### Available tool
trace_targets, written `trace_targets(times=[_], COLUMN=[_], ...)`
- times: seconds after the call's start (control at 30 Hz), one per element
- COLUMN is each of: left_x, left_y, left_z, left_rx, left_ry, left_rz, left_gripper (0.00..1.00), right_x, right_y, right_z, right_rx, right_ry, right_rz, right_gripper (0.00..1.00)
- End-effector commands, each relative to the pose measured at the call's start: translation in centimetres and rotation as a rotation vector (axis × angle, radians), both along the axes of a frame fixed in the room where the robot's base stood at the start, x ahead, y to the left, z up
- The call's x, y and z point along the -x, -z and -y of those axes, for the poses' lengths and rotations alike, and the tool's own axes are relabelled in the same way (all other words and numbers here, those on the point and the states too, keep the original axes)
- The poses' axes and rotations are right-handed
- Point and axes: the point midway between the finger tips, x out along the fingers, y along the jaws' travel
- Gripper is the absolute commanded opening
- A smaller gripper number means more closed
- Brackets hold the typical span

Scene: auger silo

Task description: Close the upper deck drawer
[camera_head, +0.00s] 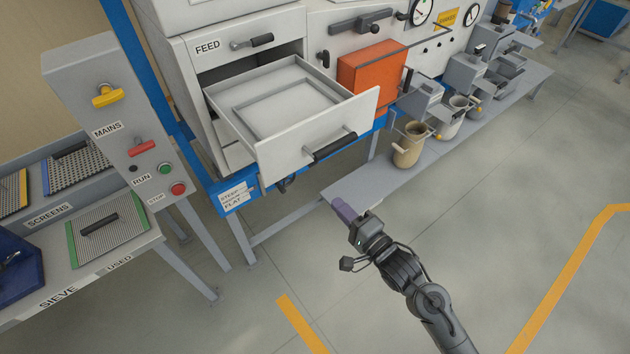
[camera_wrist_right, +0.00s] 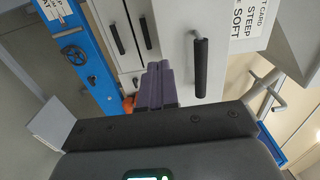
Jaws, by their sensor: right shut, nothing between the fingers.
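A white drawer (camera_head: 270,150) stands pulled out from the white cabinet, under the FEED label, with a flat tray-like frame inside. A black bar handle (camera_head: 335,148) is on its front. My right gripper (camera_head: 339,205) has purple fingers and is shut and empty. In the head view it appears below the handle and apart from it. In the right wrist view, the closed fingers (camera_wrist_right: 160,82) appear left of a black bar handle (camera_wrist_right: 200,68) on a pale panel, with a gap between them. My left gripper is not in view.
An orange box (camera_head: 372,75) is on the cabinet right of the drawer. Several cups, including a beige one (camera_head: 408,145), stand on a low grey shelf (camera_head: 360,184). A control post (camera_head: 115,120) stands left. The floor around my right arm is clear.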

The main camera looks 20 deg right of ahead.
Motion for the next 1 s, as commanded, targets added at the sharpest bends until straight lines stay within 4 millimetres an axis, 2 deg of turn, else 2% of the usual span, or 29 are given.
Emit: trace_targets(times=[0.17,0.7,1.0], left_x=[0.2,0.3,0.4], left_y=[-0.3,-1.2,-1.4], left_z=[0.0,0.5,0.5], left_rx=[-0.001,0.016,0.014], left_ry=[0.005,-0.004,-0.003], left_rz=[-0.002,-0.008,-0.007], left_gripper=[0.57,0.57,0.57], right_x=[-1.9,-10.9,-13.0], right_y=[-0.2,-0.2,-0.1], right_z=[-0.5,-2.8,-3.4], right_rx=[0.0,0.001,0.001], right_ry=[-0.001,0.0,0.001], right_rz=[0.001,0.0,-0.001], right_gripper=[0.0,0.0,0.0])
